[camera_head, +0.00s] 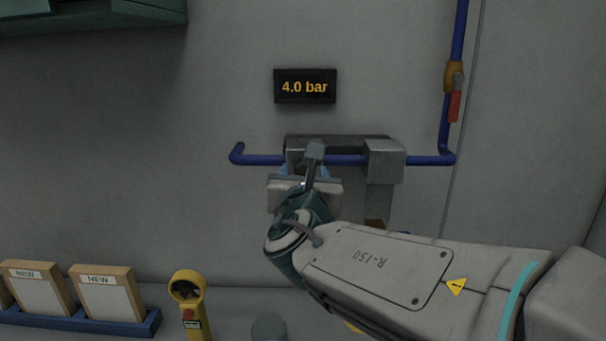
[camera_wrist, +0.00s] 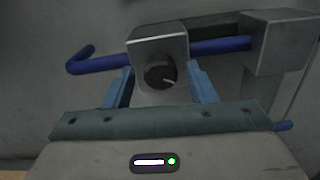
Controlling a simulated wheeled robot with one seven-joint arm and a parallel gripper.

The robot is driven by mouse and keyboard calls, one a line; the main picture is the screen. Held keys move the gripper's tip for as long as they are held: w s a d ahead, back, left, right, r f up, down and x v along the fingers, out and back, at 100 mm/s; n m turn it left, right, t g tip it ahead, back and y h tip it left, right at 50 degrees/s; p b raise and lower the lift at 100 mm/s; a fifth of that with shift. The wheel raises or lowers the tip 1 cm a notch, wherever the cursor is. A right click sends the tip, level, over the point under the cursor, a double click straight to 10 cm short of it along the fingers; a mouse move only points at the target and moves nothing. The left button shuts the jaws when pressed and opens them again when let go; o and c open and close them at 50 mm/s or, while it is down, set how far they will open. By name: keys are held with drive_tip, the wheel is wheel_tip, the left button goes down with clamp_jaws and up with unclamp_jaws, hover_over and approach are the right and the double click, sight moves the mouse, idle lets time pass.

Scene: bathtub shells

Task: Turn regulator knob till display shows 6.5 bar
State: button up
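The display (camera_head: 305,87) on the wall reads "4.0 bar". Below it a grey metal regulator body (camera_head: 385,160) sits on a blue pipe. The round dark regulator knob (camera_wrist: 160,75) with a pale pointer line shows in the wrist view, on the front of a grey block; in the head view my arm hides it. My gripper (camera_wrist: 161,80) is open, its two blue fingers to the left and right of the knob, with visible gaps on both sides. I cannot tell whether the fingertips reach as far forward as the knob.
The blue pipe (camera_head: 258,159) runs across the wall and up at right, past a valve with a red handle (camera_head: 454,106). A blue tray (camera_head: 90,322) with boxes marked "NEW" and a yellow handheld device (camera_head: 189,306) stand at lower left. A green cabinet (camera_head: 90,14) hangs at upper left.

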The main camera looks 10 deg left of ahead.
drive_tip(key=c, duration=0.8)
drive_tip(key=shift+s+a, duration=0.1)
drive_tip(key=shift+a, duration=0.2)
drive_tip(key=shift+d, duration=0.25)
drive_tip(key=m+b, duration=0.3)
drive_tip(key=b, duration=0.2)
drive_tip(key=m+b, duration=0.4)
drive_tip(key=b, duration=0.1)
drive_tip(key=shift+f+m+b, duration=0.2)
drive_tip(key=shift+m+b, duration=0.1)
